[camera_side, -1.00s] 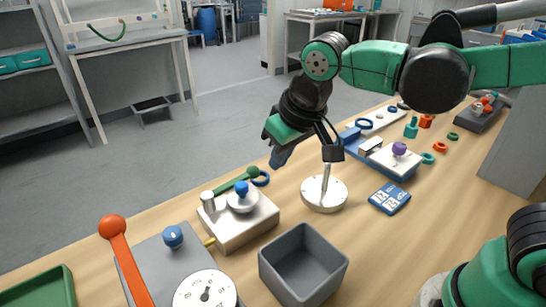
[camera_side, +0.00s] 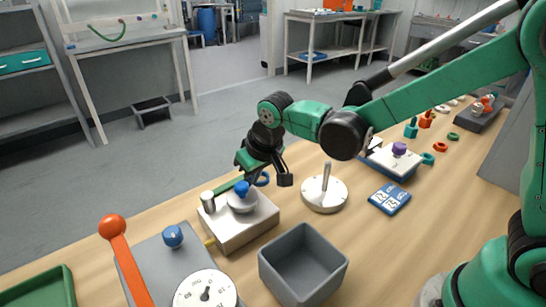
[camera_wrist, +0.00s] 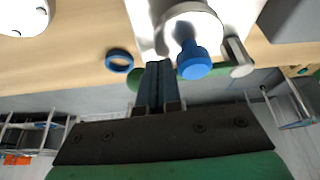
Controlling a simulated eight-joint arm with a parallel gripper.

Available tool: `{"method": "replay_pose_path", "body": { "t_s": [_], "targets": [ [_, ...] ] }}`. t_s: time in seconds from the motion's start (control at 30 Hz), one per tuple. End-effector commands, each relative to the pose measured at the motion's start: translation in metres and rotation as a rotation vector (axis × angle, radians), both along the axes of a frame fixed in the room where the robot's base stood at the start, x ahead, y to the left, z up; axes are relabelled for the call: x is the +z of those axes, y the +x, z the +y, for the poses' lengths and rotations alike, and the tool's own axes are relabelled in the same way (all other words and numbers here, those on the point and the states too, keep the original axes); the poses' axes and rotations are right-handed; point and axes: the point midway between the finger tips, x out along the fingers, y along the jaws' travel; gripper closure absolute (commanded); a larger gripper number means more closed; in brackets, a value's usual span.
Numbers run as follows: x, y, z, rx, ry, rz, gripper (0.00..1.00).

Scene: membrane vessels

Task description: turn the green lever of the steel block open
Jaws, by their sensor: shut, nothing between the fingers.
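The steel block (camera_side: 238,233) stands on the wooden table and carries a round silver cap with a blue knob (camera_side: 242,188). The green lever (camera_side: 224,188) runs along the block's far side, behind the knob. My gripper (camera_side: 250,180) is shut and empty, low at the lever's right end. In the wrist view my shut fingers (camera_wrist: 157,78) cover part of the green lever (camera_wrist: 232,72), which shows on both sides of them. The blue knob (camera_wrist: 194,64) is just right of the fingers. I cannot tell whether the fingers touch the lever.
A blue ring (camera_wrist: 119,60) lies close beside the fingers. A grey open box (camera_side: 303,264) and a white round base with an upright pin (camera_side: 324,194) stand near the block. A panel with an orange-knobbed lever (camera_side: 120,245) is at front left. The table's far edge is close behind.

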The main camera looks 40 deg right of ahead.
Motion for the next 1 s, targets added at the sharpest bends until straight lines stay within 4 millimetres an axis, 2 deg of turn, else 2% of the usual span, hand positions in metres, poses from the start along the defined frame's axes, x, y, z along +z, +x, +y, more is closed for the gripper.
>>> {"method": "replay_pose_path", "body": {
  "t_s": [1.0],
  "targets": [
    [0.0002,0.0053,-0.0011,0.051,0.0,0.0,1.0]
  ]
}}
